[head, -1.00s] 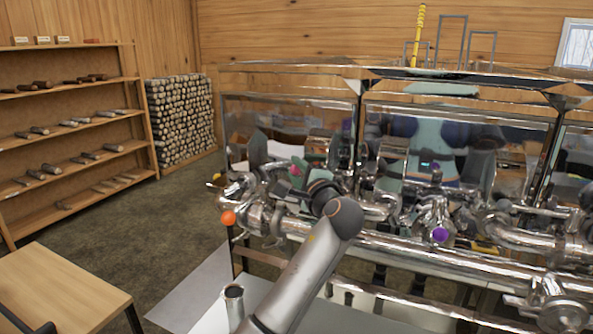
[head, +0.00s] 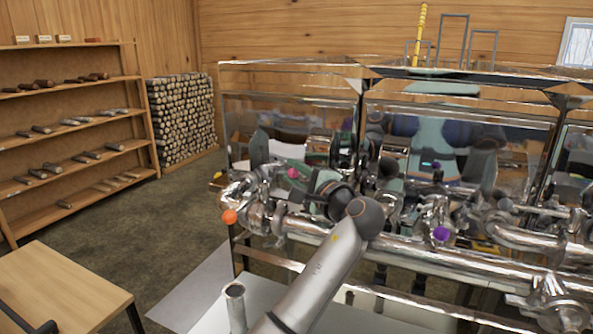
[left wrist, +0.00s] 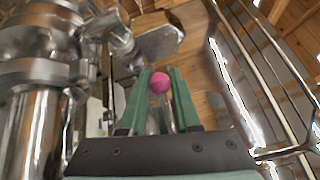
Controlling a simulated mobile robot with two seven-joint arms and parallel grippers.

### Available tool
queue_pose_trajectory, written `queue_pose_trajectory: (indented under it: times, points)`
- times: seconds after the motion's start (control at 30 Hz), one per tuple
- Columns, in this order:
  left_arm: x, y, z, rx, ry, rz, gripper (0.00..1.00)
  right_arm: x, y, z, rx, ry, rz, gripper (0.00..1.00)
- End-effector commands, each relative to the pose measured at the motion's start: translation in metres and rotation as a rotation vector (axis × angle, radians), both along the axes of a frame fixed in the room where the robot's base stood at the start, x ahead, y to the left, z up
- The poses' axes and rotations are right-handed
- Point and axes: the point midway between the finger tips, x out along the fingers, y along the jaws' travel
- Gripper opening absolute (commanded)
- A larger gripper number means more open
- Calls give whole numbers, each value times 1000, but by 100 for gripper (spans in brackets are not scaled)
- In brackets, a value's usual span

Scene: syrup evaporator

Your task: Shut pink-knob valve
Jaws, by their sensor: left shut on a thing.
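The pink knob (head: 292,173) is at the left end of the evaporator's steel pipework in the head view. In the left wrist view the pink knob (left wrist: 160,82) sits between the green fingertips, with part of its handle showing below it. My left gripper (left wrist: 160,92) is shut on the knob's handle. In the head view my left gripper (head: 297,176) reaches in from the right of the knob, and its wrist hides part of the pipes behind. The valve body is hard to make out among the shiny pipes. My right gripper does not show.
An orange knob (head: 229,217) is below left of the pink one, and a purple knob (head: 441,234) is to the right. A thick steel pipe (head: 430,251) runs under my arm. A wooden table (head: 60,290) stands at the lower left. The floor beyond it is clear.

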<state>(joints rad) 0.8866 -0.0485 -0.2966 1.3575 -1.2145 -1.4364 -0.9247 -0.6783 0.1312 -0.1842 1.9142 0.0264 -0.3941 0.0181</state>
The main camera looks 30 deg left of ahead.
Motion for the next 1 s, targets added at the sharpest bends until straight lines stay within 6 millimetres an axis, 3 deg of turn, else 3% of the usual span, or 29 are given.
queue_pose_trajectory:
  times: [0.5, 1.0]
  points:
    - [-45, -25, 0, 1, 2, 452, 0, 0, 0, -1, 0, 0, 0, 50]
    - [-62, -41, -1, -2, 3, 656, 0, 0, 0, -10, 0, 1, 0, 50]
